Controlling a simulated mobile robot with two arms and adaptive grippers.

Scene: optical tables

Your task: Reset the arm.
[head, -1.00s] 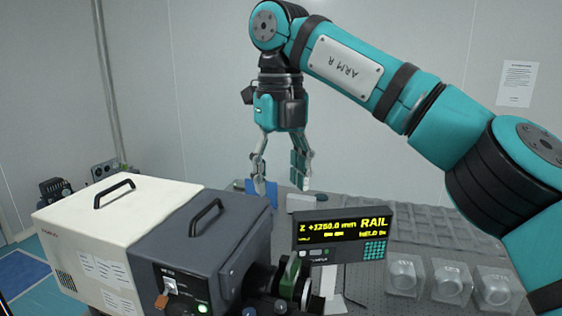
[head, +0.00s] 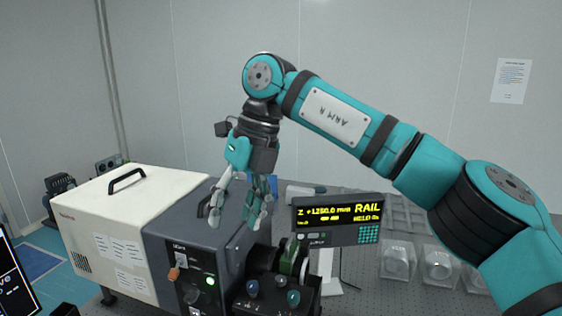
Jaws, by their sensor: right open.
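My left gripper is not in view.
A white box (head: 110,205) with a handle adjoins the grey box at left. A display unit (head: 336,219) reading "RAIL" stands right of the gripper. Clear cases (head: 398,262) sit on the table at right. Several knobs (head: 272,290) are at the front. Open air lies above the boxes.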

